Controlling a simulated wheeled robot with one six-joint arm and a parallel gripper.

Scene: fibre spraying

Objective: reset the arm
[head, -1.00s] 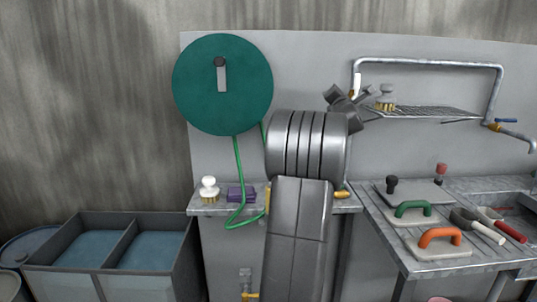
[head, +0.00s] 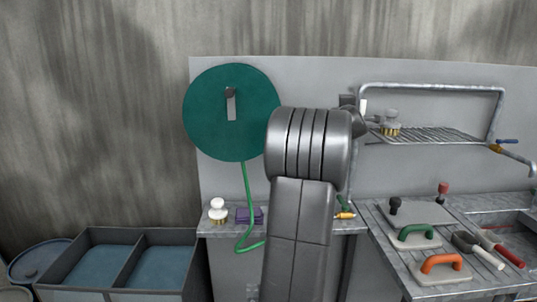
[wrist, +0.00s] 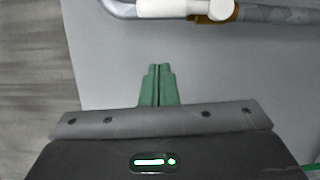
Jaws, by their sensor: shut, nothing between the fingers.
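My arm (head: 303,205) rises in the middle of the head view, with its thick ribbed joint in front of the grey back panel (head: 420,178). My gripper is hidden behind the arm there. In the wrist view my gripper (wrist: 158,72) shows as two green fingers, pressed together with nothing between them. They are in front of a plain grey surface, below a metal pipe (wrist: 275,14) with a white fitting (wrist: 170,8).
A green hose reel (head: 215,125) hangs left, its hose (head: 246,190) looping down near a white-knobbed brush (head: 218,210) and purple sponge (head: 250,215). A wire shelf (head: 440,136) and tool-covered bench (head: 380,225) are right. Divided bins (head: 85,235) stand lower left.

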